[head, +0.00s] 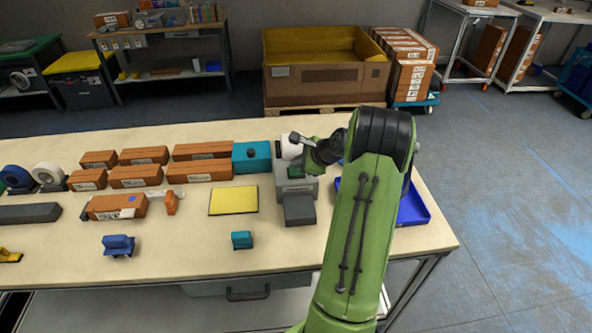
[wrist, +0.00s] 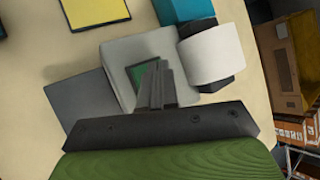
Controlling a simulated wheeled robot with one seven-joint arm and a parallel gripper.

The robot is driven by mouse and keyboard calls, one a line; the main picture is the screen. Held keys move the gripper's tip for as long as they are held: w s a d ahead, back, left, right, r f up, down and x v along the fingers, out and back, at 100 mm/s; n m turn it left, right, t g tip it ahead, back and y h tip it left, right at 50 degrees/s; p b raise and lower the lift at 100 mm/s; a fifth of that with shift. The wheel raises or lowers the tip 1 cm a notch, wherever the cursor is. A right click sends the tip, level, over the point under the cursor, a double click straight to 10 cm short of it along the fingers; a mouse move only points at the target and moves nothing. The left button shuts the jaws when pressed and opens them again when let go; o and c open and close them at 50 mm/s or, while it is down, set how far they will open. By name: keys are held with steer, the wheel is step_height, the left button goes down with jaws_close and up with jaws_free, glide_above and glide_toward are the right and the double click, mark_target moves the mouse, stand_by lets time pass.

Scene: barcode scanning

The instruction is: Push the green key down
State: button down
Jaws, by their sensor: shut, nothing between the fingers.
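The green key (wrist: 140,75) is a small green square in a dark frame on top of a grey device (wrist: 113,52). My gripper (wrist: 159,73) is shut and empty over the device, and its fingers cover the right part of the key in the wrist view. I cannot tell whether the fingertips touch the key. In the head view the device (head: 309,184) stands near the right end of the table, and my arm reaches over it from the right.
A white roll (wrist: 216,54) and a teal box (wrist: 184,9) stand close to the device. A dark grey block (head: 299,209) sits in front of it. A yellow pad (head: 233,200) lies to the left, and a blue tray (head: 413,209) is at the right edge. Orange-brown boxes (head: 200,170) stand further left.

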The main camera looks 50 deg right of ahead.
mark_target(298, 172)
steer(key=shift+f+b, duration=0.35)
steer(key=shift+f, duration=0.35)
stand_by(0.7)
steer(key=shift+r+p, duration=1.1)
step_height(298, 172, up, 5)
steer(key=p, duration=0.5)
steer(key=shift+r, duration=0.15)
